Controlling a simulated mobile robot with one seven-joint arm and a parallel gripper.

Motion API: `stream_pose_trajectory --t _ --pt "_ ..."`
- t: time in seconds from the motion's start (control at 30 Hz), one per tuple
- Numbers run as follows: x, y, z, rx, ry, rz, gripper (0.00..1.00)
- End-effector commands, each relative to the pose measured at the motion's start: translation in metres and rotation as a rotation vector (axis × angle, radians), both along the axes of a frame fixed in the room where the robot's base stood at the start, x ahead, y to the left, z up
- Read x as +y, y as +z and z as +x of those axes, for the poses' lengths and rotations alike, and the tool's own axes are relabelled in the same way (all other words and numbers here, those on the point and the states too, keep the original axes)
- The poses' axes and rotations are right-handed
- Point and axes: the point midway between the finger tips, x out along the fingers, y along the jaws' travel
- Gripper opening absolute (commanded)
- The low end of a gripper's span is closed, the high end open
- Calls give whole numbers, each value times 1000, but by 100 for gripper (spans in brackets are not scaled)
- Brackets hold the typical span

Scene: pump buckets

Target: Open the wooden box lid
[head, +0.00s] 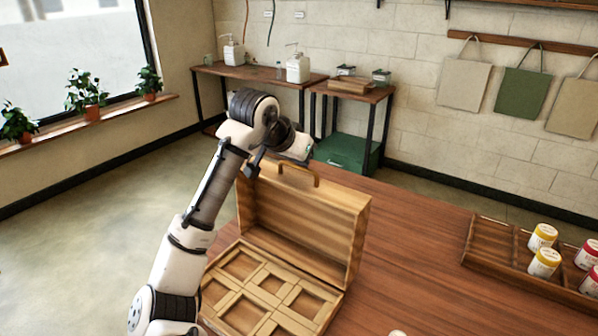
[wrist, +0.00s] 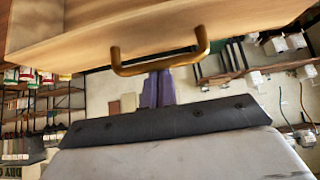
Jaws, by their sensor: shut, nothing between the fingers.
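The wooden box (head: 270,290) stands on the table with its compartments uncovered. Its lid (head: 303,225) is raised, standing roughly upright along the box's far side. A curved handle (head: 300,172) is on the lid's top edge. The wrist view shows the lid (wrist: 100,30) across the top, with the handle (wrist: 160,65) close to my fingertips. My gripper (wrist: 158,73) is shut and empty, its two fingers side by side. In the head view my arm's end is above and behind the lid, and the fingertips are not clear there. Contact with the handle cannot be told.
A wooden tray (head: 490,240) with several lidded jars (head: 543,262) is at the table's right. The table (head: 410,225) between box and tray is mostly clear. Side tables with pump bottles (head: 298,68) stand by the wall, and potted plants (head: 86,94) line the windowsill.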

Motion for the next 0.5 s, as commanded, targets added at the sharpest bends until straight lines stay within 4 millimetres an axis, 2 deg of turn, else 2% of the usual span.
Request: stream_pose_trajectory --t 0.03,0.3,0.5 --pt "2 -9 -4 -40 0 -31 0" --pt "16 0 -23 -174 3 -115 0" --pt "18 3 -25 -189 5 -124 0"
